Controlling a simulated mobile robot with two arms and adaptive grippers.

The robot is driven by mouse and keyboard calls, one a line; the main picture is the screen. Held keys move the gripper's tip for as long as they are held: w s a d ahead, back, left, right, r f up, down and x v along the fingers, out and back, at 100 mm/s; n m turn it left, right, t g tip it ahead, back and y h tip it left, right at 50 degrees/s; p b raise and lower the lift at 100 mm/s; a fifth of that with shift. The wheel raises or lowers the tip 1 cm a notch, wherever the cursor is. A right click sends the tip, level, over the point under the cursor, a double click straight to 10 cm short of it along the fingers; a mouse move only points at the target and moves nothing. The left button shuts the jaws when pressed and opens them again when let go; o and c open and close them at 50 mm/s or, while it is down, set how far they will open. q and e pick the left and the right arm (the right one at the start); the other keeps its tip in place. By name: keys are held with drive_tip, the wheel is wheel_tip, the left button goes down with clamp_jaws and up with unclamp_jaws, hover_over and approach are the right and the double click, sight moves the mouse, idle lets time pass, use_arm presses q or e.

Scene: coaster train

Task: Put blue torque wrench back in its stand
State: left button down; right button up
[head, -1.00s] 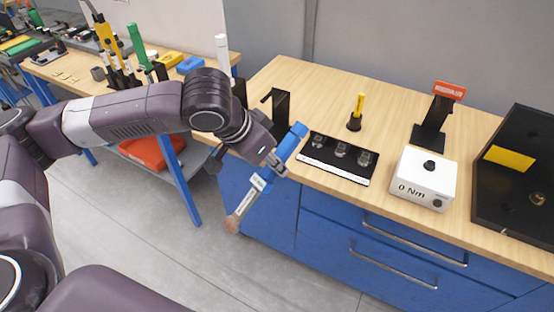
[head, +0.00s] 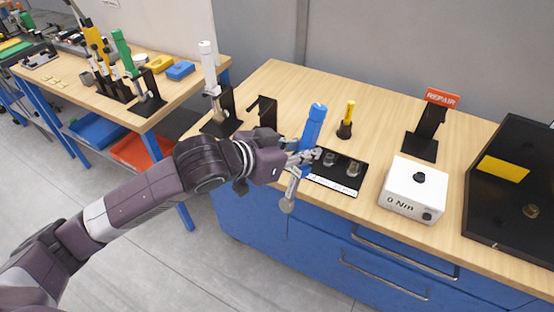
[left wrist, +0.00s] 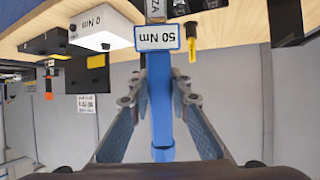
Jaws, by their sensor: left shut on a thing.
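My left gripper (head: 303,158) is shut on the blue torque wrench (head: 314,122). The wrench is nearly upright with a slight tilt, blue handle up and metal head hanging down in front of the workbench's front edge. In the left wrist view, the wrench (left wrist: 160,110) runs between the fingers (left wrist: 158,88) and carries a "50 Nm" label. An empty black stand (head: 266,111) is on the bench, behind and left of the wrench. My right gripper is in neither view.
A white-handled wrench (head: 209,70) stands in a black holder at left. A black tray with sockets (head: 335,183), a yellow-handled tool (head: 346,120), a white "0 Nm" box (head: 415,191) and a REPAIR stand (head: 427,132) occupy the bench. Bare wood lies behind them.

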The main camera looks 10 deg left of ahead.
use_arm(q)
drive_tip(key=shift+m+h, duration=0.3)
drive_tip(key=shift+h, duration=0.4)
drive_tip(key=w+r, duration=0.1)
drive_tip(key=w, duration=0.1)
drive_tip(key=w+r+p, duration=0.1)
drive_tip(key=w+r, duration=0.1)
drive_tip(key=shift+w+d+r, duration=0.15)
drive_tip(key=shift+w+r, duration=0.05)
drive_tip(key=shift+r, duration=0.1)
drive_tip(key=w+a+f+n+t+y+p, duration=0.1)
drive_tip(key=w+a+f+n+t+y, duration=0.15)
drive_tip(key=a, duration=0.85)
drive_tip(key=w+a+f+n+t+y+p, duration=0.1)
drive_tip(key=w+a+n+t+y, duration=0.15)
drive_tip(key=a, duration=0.75)
drive_tip(key=shift+t+h, duration=0.3)
drive_tip(key=x, duration=0.1)
drive_tip(key=b+x, duration=0.1)
drive_tip(key=x, duration=0.1)
drive_tip(key=r+x, duration=0.1)
drive_tip(key=x, duration=0.1)
drive_tip(key=shift+a, duration=0.1)
drive_tip(key=shift+r, duration=0.15)
drive_tip(key=shift+w, duration=0.2)
